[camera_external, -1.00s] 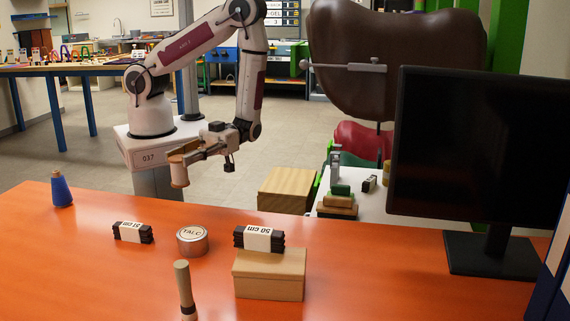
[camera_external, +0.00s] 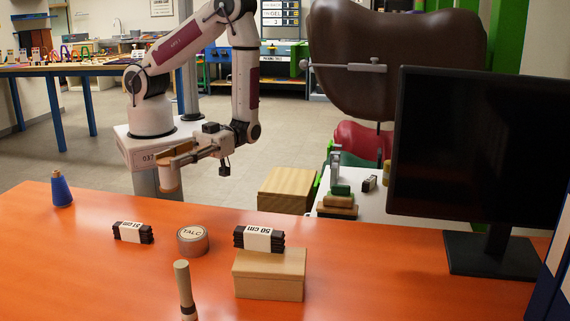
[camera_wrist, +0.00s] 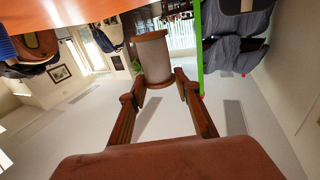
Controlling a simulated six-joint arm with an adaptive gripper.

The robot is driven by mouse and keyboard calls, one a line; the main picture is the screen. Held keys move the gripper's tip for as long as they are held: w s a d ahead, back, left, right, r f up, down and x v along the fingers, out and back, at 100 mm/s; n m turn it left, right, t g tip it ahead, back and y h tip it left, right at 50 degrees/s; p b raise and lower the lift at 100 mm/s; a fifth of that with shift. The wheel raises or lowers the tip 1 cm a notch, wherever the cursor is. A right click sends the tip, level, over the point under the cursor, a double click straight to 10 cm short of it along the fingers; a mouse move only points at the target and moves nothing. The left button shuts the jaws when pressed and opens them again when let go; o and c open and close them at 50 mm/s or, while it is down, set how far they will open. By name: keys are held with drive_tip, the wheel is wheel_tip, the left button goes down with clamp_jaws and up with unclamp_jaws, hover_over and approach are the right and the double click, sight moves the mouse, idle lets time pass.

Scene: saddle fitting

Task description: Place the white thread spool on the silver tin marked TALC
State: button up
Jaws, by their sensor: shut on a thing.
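The white thread spool (camera_external: 168,178) has wooden ends and hangs upright in my gripper (camera_external: 172,161), at the far edge of the orange table. In the wrist view my gripper (camera_wrist: 160,86) is shut on the spool (camera_wrist: 153,58), with one finger on each side of it. The silver tin marked TALC (camera_external: 193,240) is round and stands on the table, in front of the spool and a little to its right. Its lid is bare. The tin cannot be made out in the wrist view.
A black bundle labelled 51 cm (camera_external: 133,232) lies left of the tin. Another labelled 50 cm (camera_external: 259,238) lies on a wooden box (camera_external: 269,275) to the right. A wooden-handled tool (camera_external: 184,288) stands in front. A blue cone-shaped bottle (camera_external: 62,190) is far left.

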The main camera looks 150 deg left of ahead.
drive_tip(key=w+r+n+t+y, duration=0.1)
drive_tip(key=w+r+n+t, duration=0.1)
drive_tip(key=w, duration=0.8)
drive_tip(key=shift+a+r+t+y, duration=0.4)
drive_tip(key=shift+r+t, duration=0.2)
drive_tip(key=shift+r, duration=0.2)
drive_tip(key=shift+f, duration=0.15)
hover_over(197, 228)
drive_tip(key=shift+f, duration=2.8)
drive_tip(key=shift+f, duration=2.1)
drive_tip(key=shift+f, duration=0.15)
